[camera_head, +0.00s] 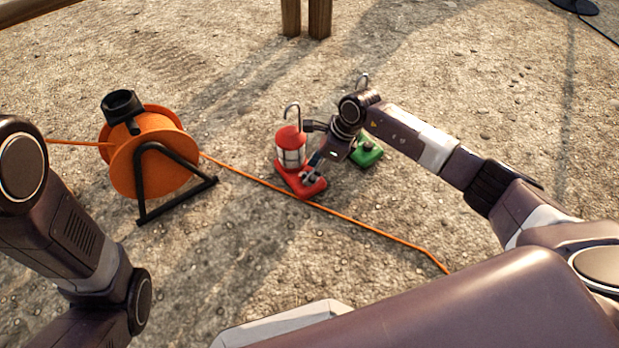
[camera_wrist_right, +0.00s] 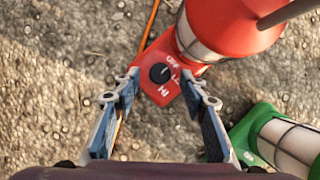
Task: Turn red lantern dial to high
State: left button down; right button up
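The red lantern (camera_head: 291,149) stands upright on the ground, with a clear body, red cap and hooked handle. Its red base (camera_wrist_right: 163,90) shows in the right wrist view, with a round black dial (camera_wrist_right: 159,73) and white lettering around it. A small light mark shows on the dial, but its setting is hard to read. My right gripper (camera_wrist_right: 160,84) is open, with one fingertip on either side of the base's dial end. In the head view my right gripper (camera_head: 312,174) is low over that base and hides the dial. My left gripper is out of view.
A green lantern (camera_wrist_right: 282,146) stands close to the right of the red one, partly behind my right arm in the head view. An orange cable reel (camera_head: 155,160) stands at the left, and its orange cable (camera_head: 370,226) runs past the red lantern's base. Wooden posts (camera_head: 306,16) stand behind.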

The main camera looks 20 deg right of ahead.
jog(key=shift+b+x, duration=0.55)
jog(key=shift+x, duration=0.55)
jog(key=shift+c, duration=0.4)
jog(key=shift+r, duration=0.1)
grip_shut()
